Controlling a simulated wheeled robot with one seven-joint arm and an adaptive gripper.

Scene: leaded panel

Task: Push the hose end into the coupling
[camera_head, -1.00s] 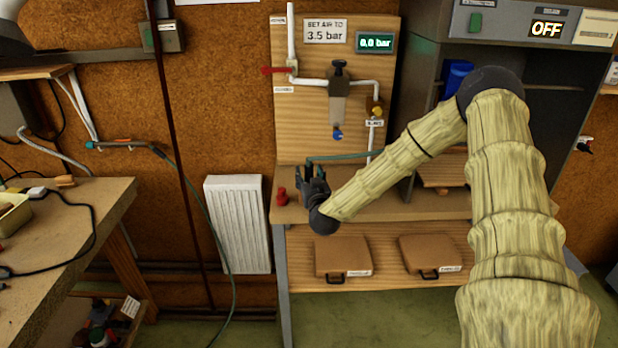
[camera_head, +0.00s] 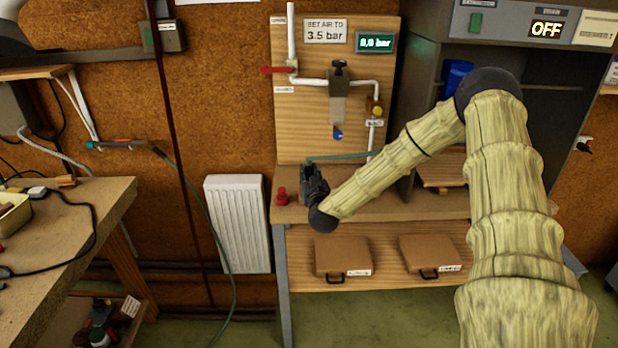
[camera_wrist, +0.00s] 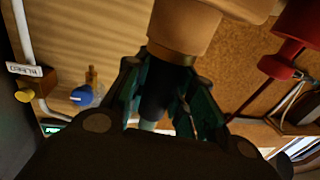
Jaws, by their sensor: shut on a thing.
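My gripper (camera_head: 311,172) is at the bench's left end, in front of the wooden panel. In the wrist view its fingers (camera_wrist: 165,92) are shut on the dark hose end (camera_wrist: 156,103). The teal hose (camera_head: 340,156) runs from the foot of the panel's white pipe to the gripper. A tan cylinder with a brass-coloured collar (camera_wrist: 172,53) lies in line just beyond the fingertips. I cannot tell whether this is the coupling, nor whether the hose end is inside it or only against it. In the head view my gripper hides this spot.
A red fitting (camera_head: 282,196) stands on the bench close left of my gripper. The panel (camera_head: 308,130) behind carries white pipes, a red valve handle (camera_head: 272,70) and a gauge (camera_head: 375,42) reading 0.0 bar. A white radiator (camera_head: 237,225) is to the left.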

